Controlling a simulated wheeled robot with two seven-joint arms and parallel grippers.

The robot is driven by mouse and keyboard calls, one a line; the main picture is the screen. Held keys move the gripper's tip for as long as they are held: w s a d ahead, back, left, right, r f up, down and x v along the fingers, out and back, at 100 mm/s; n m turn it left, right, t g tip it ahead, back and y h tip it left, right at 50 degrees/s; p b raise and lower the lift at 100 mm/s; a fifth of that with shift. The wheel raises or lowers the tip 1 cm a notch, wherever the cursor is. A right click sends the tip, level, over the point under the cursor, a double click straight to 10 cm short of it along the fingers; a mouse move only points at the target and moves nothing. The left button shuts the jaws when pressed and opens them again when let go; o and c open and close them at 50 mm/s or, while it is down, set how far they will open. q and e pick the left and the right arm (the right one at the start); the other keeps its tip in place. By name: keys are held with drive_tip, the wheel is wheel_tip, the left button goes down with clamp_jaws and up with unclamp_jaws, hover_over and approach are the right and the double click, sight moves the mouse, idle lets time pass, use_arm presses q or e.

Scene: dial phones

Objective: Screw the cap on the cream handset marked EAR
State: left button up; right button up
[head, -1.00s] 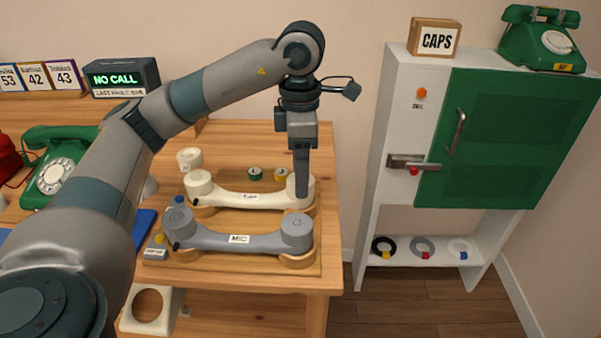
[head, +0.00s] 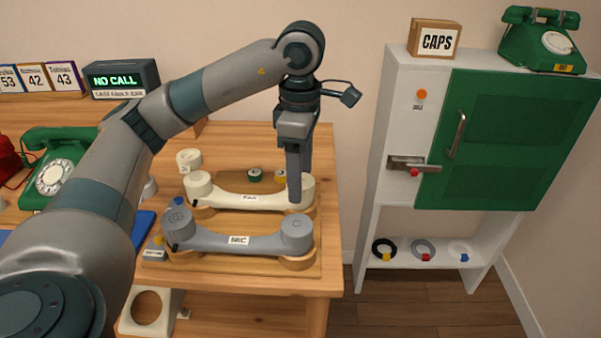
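The cream handset (head: 245,201) lies across a wooden stand on the table, behind the grey handset (head: 235,240). Its label is too small to read surely. My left gripper (head: 296,199) points down at the cream handset's right end and hides part of that end. Only one narrow finger outline shows, so I cannot tell if it is open or shut, or whether it holds a cap. A small cream round piece (head: 189,159) with a label stands behind the handset's left end. My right gripper is out of view.
Green (head: 255,174) and yellow (head: 280,177) round pieces lie behind the cream handset. A green dial phone (head: 55,172) stands at left. A white cabinet (head: 402,120) with a green door (head: 520,130) stands at right, with rings on its low shelf (head: 440,253).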

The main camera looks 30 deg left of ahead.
use_arm(q)
drive_tip(key=shift+r+p, duration=2.95)
drive_tip(key=shift+r, duration=0.6)
